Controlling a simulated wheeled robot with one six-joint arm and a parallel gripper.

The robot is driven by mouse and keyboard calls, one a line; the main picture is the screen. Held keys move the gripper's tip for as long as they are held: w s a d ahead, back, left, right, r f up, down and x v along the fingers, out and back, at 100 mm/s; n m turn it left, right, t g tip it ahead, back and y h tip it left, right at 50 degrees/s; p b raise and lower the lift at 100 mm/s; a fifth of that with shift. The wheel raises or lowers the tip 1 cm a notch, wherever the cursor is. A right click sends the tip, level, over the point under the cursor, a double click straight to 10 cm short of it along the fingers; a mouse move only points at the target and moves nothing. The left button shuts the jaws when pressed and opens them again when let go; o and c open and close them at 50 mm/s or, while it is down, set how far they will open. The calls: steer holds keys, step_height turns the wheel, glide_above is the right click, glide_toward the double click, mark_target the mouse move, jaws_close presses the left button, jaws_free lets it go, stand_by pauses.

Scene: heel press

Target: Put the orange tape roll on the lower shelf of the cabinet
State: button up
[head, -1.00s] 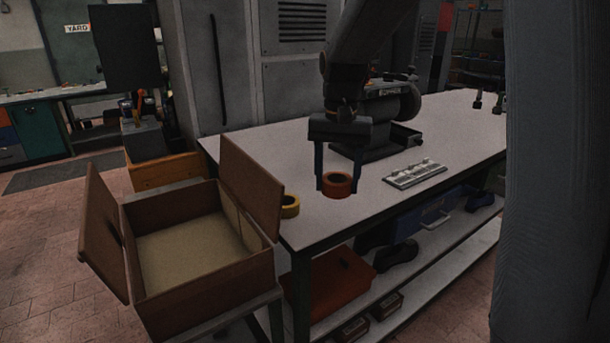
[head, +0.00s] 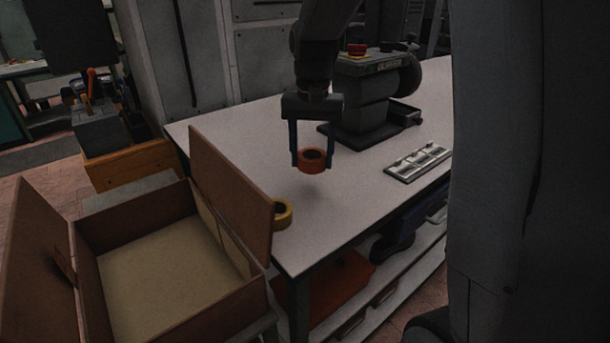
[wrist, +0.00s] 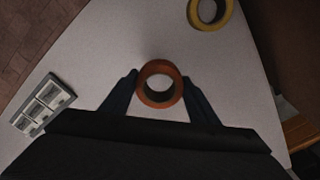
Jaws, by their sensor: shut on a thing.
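The orange tape roll (head: 312,161) is between the two fingers of my gripper (head: 312,150), which is shut on it. A shadow lies on the white tabletop below the roll, and the roll appears held a little above the table. In the wrist view the orange roll (wrist: 160,83) sits between the fingertips, its hole facing the camera. I cannot identify the cabinet's lower shelf; a grey metal cabinet front (head: 262,50) stands behind the table.
A yellow tape roll (head: 283,214) lies on the table (head: 230,140) near an open cardboard box (head: 230,195) at the left. A grey slotted tray (head: 418,162) and a dark machine (head: 362,105) stand on the table. An orange bin (head: 325,285) sits underneath.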

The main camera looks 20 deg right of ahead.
mark_target(311, 191)
steer(key=shift+f+p, duration=0.65)
steer(key=shift+f, duration=2.7)
steer(key=shift+f, duration=0.1)
steer(key=o, duration=1)
steer(key=shift+o, duration=0.2)
